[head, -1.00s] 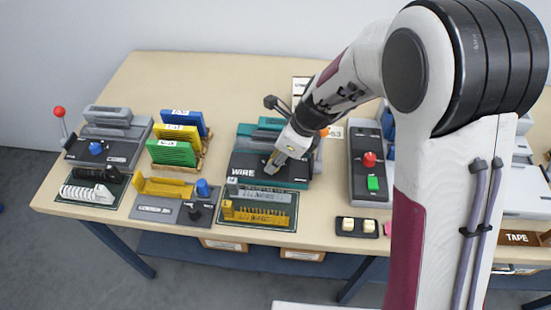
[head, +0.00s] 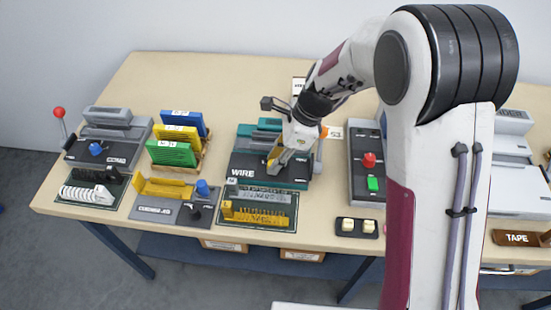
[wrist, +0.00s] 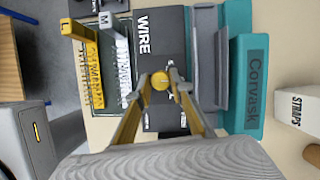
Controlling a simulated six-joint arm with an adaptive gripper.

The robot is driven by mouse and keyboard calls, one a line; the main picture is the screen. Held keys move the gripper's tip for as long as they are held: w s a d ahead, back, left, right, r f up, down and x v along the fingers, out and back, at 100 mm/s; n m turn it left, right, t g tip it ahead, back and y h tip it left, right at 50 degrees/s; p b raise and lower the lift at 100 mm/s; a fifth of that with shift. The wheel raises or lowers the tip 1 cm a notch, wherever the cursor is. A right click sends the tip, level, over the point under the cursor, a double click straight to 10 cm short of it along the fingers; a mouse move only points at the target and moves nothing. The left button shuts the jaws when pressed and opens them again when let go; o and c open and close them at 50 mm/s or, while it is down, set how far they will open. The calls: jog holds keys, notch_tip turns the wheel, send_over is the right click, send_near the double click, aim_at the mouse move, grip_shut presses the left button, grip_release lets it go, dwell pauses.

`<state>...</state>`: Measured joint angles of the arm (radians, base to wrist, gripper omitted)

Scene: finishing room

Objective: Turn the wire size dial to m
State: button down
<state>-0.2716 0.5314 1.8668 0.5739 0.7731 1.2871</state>
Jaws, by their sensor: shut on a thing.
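The wire machine is teal with a dark front panel (head: 245,165) marked WIRE. The same panel fills the middle of the wrist view (wrist: 150,55). The wire size dial (wrist: 160,80) is a small round yellow knob on that panel. My gripper (wrist: 161,84) has its two fingers closed on either side of the dial. In the head view my gripper (head: 273,166) points down at the panel and mostly hides the dial. Small white marks sit around the dial, but its pointer and setting are too small to read.
A tray (head: 227,213) in front of the machine holds a yellow comb (wrist: 94,70) marked L and a pale comb (wrist: 119,60) marked M. A grey control box (head: 362,190) with red and green buttons stands to the right. A STRAPS box (wrist: 297,105) shows in the wrist view.

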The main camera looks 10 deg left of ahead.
jog(key=c, duration=1.8)
grip_release()
jog(key=shift+v, duration=3.75)
